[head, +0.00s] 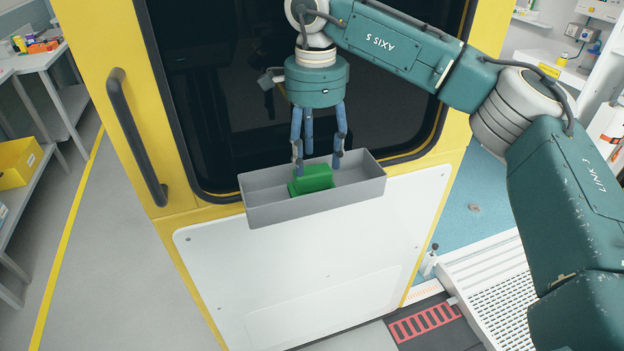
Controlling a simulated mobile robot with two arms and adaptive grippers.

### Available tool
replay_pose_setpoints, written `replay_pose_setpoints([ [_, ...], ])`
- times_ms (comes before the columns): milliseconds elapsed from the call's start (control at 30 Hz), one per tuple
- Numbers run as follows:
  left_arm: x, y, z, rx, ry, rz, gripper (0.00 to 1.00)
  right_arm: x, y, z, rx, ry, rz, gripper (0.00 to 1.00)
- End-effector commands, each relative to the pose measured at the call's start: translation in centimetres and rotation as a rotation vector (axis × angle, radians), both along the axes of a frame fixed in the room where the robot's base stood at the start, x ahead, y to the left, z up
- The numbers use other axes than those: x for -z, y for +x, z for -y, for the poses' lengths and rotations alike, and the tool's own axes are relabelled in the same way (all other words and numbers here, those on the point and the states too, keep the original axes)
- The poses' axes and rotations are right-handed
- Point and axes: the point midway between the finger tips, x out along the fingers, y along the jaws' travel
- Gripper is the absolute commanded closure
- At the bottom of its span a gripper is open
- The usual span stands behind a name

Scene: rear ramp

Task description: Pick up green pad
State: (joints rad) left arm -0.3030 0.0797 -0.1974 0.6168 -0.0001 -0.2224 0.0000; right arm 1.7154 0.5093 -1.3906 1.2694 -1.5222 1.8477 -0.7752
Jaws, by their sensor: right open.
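The green pad (312,179) lies in a grey open tray (330,206) fixed to the front of a yellow-framed door panel. My right gripper (318,168) points down over the tray, its blue fingers apart. The fingertips reach down to the tray, close around or just above the pad. I cannot tell whether any finger touches the pad. The tray's front wall hides the lower part of the pad. My left gripper is not in view.
A dark window (240,115) stands right behind the tray, with a black handle (135,135) to the left. A white panel (310,270) is below the tray. A ramp (490,290) lies at lower right. Shelves with a yellow box (18,162) stand at far left.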

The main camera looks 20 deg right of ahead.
Motion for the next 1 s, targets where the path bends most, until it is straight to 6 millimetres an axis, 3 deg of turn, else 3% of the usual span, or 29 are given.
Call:
replay_pose_setpoints([
  [67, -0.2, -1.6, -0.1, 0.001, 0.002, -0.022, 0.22, 0.7, -0.1, 0.0, -0.002, -0.001, -0.001, 0.47],
  [167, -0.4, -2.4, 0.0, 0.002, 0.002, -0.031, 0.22, 1.3, -0.1, 0.0, -0.001, -0.001, -0.001, 0.47],
  [267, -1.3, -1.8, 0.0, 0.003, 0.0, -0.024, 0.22, 2.3, -0.3, 0.0, -0.002, -0.001, -0.003, 0.47],
  [500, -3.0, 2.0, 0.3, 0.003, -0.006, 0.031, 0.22, 5.7, -0.4, -0.1, -0.001, 0.0, -0.002, 0.47],
  [800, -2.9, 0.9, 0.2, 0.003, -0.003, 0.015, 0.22, 6.4, -0.3, -0.2, -0.001, 0.001, 0.0, 0.47],
  [1000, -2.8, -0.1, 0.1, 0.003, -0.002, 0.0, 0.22, 6.3, -0.3, -0.2, -0.001, 0.001, 0.0, 0.85],
])
